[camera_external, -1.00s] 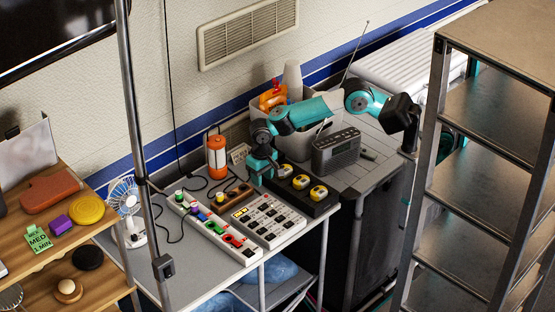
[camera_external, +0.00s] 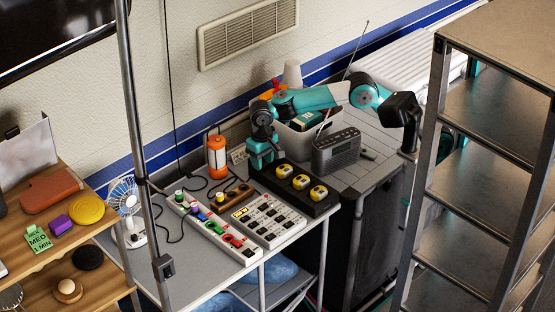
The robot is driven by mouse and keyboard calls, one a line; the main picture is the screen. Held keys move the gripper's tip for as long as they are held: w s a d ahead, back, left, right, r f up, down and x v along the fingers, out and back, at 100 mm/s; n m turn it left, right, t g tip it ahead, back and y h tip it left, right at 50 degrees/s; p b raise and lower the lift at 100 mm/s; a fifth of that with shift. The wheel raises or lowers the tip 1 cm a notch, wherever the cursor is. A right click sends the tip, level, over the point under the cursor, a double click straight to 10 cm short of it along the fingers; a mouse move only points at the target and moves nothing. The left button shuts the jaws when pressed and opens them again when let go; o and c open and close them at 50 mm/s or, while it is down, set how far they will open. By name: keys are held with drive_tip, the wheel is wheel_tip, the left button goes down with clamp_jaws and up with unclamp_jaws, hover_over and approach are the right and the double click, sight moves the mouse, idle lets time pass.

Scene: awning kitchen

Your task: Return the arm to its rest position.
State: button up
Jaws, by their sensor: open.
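My arm (camera_external: 308,98) is teal and black. It reaches left from its black base part at the right, across a light grey bin, to a dark wrist joint (camera_external: 262,120). My gripper (camera_external: 260,163) hangs below the wrist, pointing down, at the left end of a black charger tray (camera_external: 313,207). It is open with nothing seen between its fingers, though the fingertips are small here. Whether it touches the tray's edge cannot be told.
The tray holds yellow-and-black devices (camera_external: 301,182). A grey radio (camera_external: 336,152) with a raised antenna stands right of it. An orange lantern (camera_external: 217,156) is left of my gripper. Power strips (camera_external: 268,219) lie in front. A metal shelf (camera_external: 470,170) stands at the right.

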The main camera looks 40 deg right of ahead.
drive_tip(key=s+d+r+n+y, duration=0.15)
drive_tip(key=d+r, duration=0.25)
drive_tip(key=d, duration=0.6)
drive_tip(key=d+r+n, duration=0.2)
drive_tip(key=d+r, duration=0.2)
drive_tip(key=d, duration=0.6)
drive_tip(key=s+d+f+n+y+p, duration=0.1)
drive_tip(key=s+d+f+n+y, duration=0.1)
drive_tip(key=s+d, duration=1.1)
drive_tip(key=s+n, duration=0.1)
drive_tip(key=s, duration=0.2)
drive_tip(key=shift+s+n+y, duration=0.2)
drive_tip(key=shift+n+y, duration=0.15)
drive_tip(key=shift+c, duration=0.2)
